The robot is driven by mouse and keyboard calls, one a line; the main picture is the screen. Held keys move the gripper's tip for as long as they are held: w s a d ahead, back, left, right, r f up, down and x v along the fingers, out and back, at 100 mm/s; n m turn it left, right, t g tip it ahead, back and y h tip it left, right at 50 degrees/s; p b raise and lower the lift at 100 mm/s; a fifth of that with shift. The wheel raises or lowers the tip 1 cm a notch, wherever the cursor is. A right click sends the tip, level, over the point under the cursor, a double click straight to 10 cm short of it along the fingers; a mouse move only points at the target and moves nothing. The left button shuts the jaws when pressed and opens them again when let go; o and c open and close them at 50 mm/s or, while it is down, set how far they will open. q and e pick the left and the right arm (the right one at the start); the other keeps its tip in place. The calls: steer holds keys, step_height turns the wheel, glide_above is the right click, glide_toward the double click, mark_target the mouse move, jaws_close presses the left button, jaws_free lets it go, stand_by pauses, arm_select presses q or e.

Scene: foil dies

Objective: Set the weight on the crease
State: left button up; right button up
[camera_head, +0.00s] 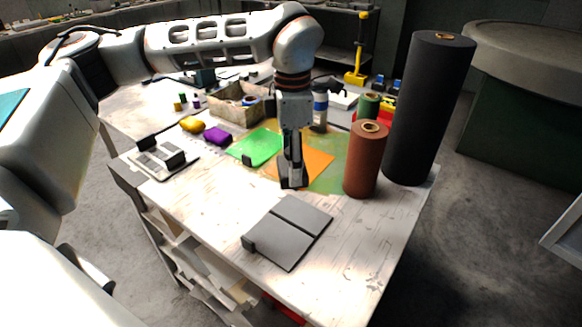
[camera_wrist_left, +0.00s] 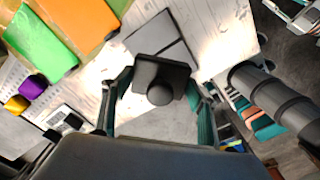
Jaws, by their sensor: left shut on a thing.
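The weight, a dark square block with a round knob (camera_wrist_left: 160,93), is between the fingers of my left gripper (camera_wrist_left: 158,100) in the wrist view. In the head view my left gripper (camera_head: 291,172) points down, shut on the weight (camera_head: 292,184), above the table beyond the grey board. The flat dark grey board (camera_head: 278,245) lies near the table's front, crossed by a thin line that looks like the crease. The board also shows in the wrist view (camera_wrist_left: 150,38), partly hidden behind the weight. The height of the weight above the table is hard to tell.
Green (camera_head: 258,146) and orange (camera_head: 316,164) sheets lie behind the board. A brown roll (camera_head: 365,160) and a tall black roll (camera_head: 428,110) stand at the right. Yellow (camera_head: 192,125) and purple (camera_head: 217,136) lumps lie at the left. The table around the board is clear.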

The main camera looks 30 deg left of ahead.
arm_select(q)
step_height(320, 180, down, 16)
steer(key=shift+w, duration=0.1)
stand_by(0.6)
steer(key=shift+f, duration=0.1)
steer(key=o, duration=2.1)
steer(key=shift+f, duration=0.1)
step_height(320, 180, up, 12)
steer(key=shift+r, duration=0.15)
